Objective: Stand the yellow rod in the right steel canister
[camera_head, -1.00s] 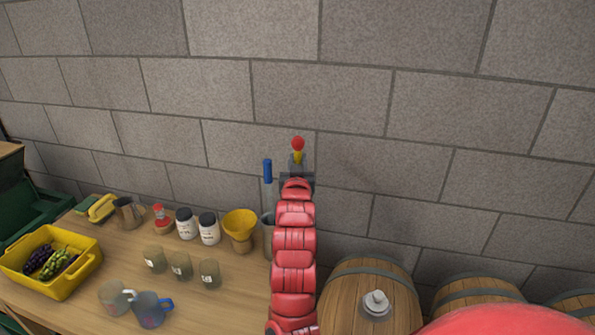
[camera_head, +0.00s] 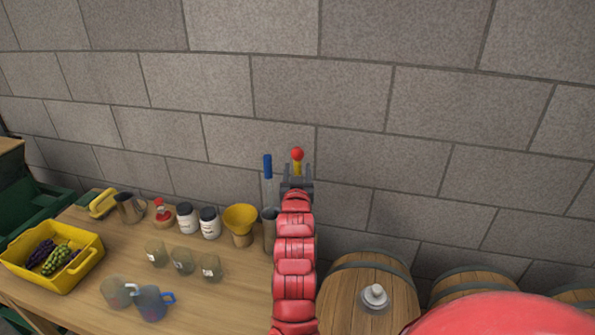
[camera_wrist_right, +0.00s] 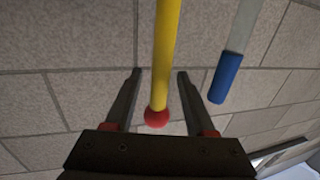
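The yellow rod (camera_head: 297,168) with a red ball at its top (camera_head: 297,154) stands roughly upright. In the right wrist view the rod (camera_wrist_right: 166,50) passes between the fingers of my right gripper (camera_wrist_right: 158,75), with a gap on each side. My right gripper (camera_head: 298,175) is open in the head view, just below the ball. A steel canister (camera_head: 269,232) stands left of my right arm, with a blue-capped rod (camera_head: 268,167) rising above it. The right canister and the yellow rod's lower end are hidden behind my arm. My left gripper is out of view.
A yellow funnel (camera_head: 240,220), white jars (camera_head: 209,224), glasses (camera_head: 183,263) and mugs (camera_head: 151,304) stand on the wooden table (camera_head: 235,300) at left. A yellow crate (camera_head: 85,265) holds grapes. Barrels (camera_head: 350,300) stand right of my arm; a block wall is behind.

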